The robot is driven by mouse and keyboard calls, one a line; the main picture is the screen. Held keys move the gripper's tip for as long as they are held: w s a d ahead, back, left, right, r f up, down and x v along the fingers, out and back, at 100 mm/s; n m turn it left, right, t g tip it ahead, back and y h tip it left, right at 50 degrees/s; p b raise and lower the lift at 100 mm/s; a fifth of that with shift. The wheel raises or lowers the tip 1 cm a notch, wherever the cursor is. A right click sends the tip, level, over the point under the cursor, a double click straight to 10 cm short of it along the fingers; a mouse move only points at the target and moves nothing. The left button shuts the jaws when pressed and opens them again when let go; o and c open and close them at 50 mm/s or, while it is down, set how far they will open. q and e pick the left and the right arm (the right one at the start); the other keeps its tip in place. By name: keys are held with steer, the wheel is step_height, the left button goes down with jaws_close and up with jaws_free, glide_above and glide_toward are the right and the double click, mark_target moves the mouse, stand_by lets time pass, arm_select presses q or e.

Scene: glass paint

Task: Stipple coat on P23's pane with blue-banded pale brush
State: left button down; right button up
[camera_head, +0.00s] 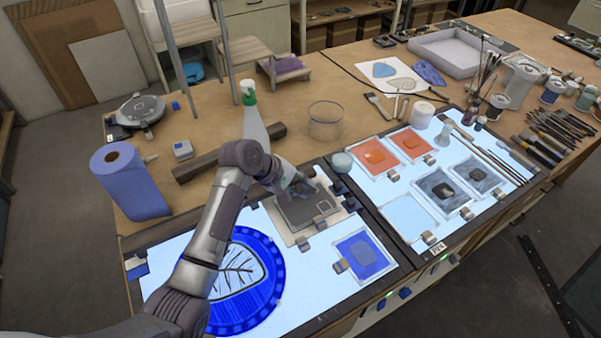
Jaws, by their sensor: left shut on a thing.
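My left gripper (298,188) reaches in from the left over a dark grey coated pane (302,212) on the left light table. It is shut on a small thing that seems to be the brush. The gripper hides most of it, and I cannot make out a blue band. The tip is low over the pane's upper part; I cannot tell whether it touches. Small clamps sit around this pane. A label (437,247) stands on the front edge of the right light table, too small to read surely. My right gripper is not in view.
A blue round glass piece (262,290) lies under my left arm. A blue pane (362,254) lies right of the grey one. Orange panes (378,157) and grey panes (442,190) lie on the right light table.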

arm_select(q)
steer(key=shift+s+d, duration=0.4)
steer(key=shift+s, duration=0.2)
steer(key=shift+s+d, duration=0.35)
steer(key=shift+s, duration=0.2)
steer(key=s+a, duration=0.3)
steer(key=a, duration=0.3)
steer(key=shift+s, duration=0.25)
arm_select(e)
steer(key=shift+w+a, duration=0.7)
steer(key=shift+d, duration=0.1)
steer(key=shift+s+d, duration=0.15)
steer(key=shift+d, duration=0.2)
arm_select(q)
steer(key=shift+f, duration=0.5)
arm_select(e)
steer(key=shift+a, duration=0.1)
arm_select(q)
steer(key=shift+r, duration=0.15)
steer(key=shift+d+r, duration=0.1)
steer(key=shift+r, duration=0.9)
